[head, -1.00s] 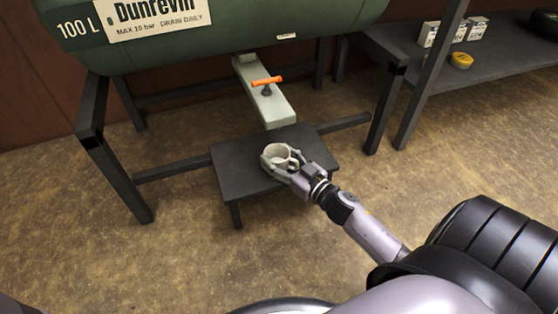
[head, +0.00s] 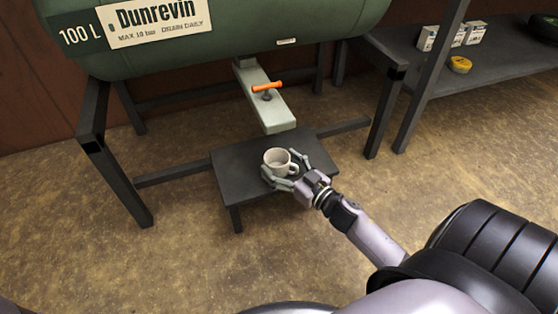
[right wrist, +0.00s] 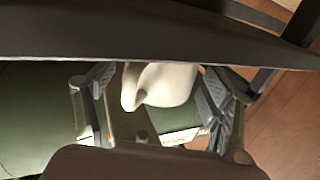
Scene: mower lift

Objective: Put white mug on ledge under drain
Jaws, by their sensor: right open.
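The white mug (head: 278,161) stands upright on the dark ledge (head: 236,172) under the tank's drain, with its handle toward the right. My right gripper (head: 287,172) is open around the mug, one finger to each side of it, and its fingers look clear of the mug. In the right wrist view the mug (right wrist: 162,84) sits between the two spread fingers (right wrist: 157,104). The drain is a grey-green channel with an orange handle (head: 267,86), and its lower end is just behind the mug. My left gripper is not in view.
The green tank (head: 240,30) hangs above the ledge on a dark frame, with a leg (head: 120,180) at the left and another at the right. A shelf (head: 490,70) at the upper right holds small boxes (head: 450,35) and a yellow roll (head: 459,64). The floor in front is clear.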

